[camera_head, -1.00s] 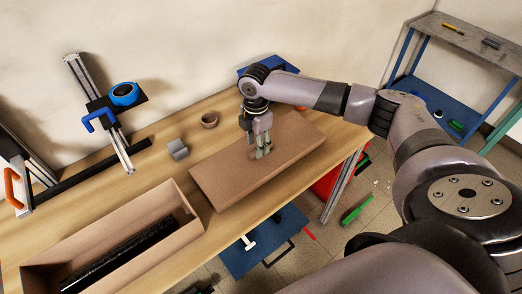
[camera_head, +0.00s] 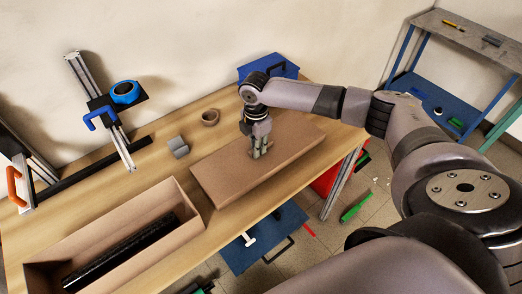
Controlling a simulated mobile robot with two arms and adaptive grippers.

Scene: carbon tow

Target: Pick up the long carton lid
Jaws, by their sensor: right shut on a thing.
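The long carton lid (camera_head: 222,178) is a flat brown cardboard piece on the right part of the wooden table, near its front edge. My right gripper (camera_head: 257,153) points down onto the top of the lid, near its middle, and its fingers are shut on it. The exact contact under the fingertips is too small to see. The open long carton (camera_head: 178,191) stands to the left of the lid with a black roll (camera_head: 118,255) lying inside. My left gripper is not in view.
A small brown bowl (camera_head: 210,118) and a grey block (camera_head: 178,147) sit behind the lid. A blue box (camera_head: 268,68) stands at the back right. A rail fixture with a blue clamp (camera_head: 103,117) is at the left. Shelving (camera_head: 470,42) stands at the far right.

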